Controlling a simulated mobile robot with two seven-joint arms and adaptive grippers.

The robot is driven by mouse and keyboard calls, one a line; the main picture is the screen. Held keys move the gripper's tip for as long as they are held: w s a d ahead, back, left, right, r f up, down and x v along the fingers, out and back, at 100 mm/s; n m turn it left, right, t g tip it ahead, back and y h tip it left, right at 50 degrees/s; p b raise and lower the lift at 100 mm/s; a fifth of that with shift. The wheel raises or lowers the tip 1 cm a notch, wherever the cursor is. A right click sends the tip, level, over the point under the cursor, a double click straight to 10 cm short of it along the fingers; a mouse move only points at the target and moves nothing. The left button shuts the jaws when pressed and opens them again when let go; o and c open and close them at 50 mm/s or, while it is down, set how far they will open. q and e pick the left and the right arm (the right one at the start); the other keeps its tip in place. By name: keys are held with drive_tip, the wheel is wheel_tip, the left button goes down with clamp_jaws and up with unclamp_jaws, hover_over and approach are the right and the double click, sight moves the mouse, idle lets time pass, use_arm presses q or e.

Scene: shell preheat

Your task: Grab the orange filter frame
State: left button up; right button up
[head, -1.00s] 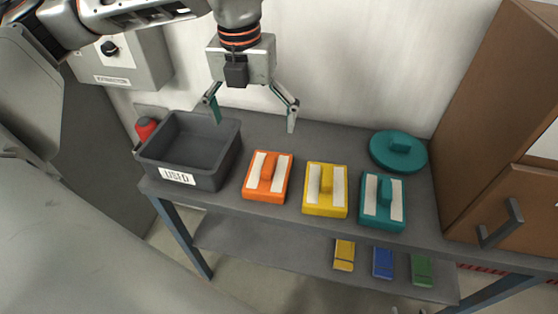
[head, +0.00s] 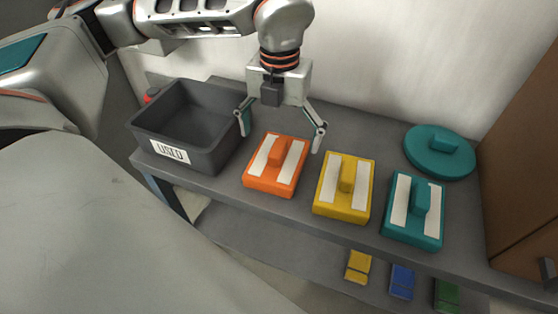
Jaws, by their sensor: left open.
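The orange filter frame (head: 261,182) lies flat on the grey bench, with two white strips and a raised orange grip in its middle. It is the leftmost of three like frames. My left gripper (head: 281,138) is open and empty, pointing down, its two fingers spread to either side above the back part of the orange frame. I cannot tell its exact height above the frame. My right gripper is not in view.
A dark grey bin (head: 208,156) labelled USED stands left of the orange frame. A yellow frame (head: 341,211) and a teal frame (head: 413,237) lie to its right. A round teal lid (head: 440,168) lies behind them, near a brown cabinet (head: 520,200). Smaller coloured blocks sit on the lower shelf.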

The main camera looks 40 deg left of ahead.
sight(278, 147)
use_arm(q)
drive_tip(key=f, duration=0.5)
drive_tip(key=shift+s+f+b, duration=0.25)
drive_tip(key=shift+s+b, duration=0.05)
drive_tip(key=c, duration=1.4)
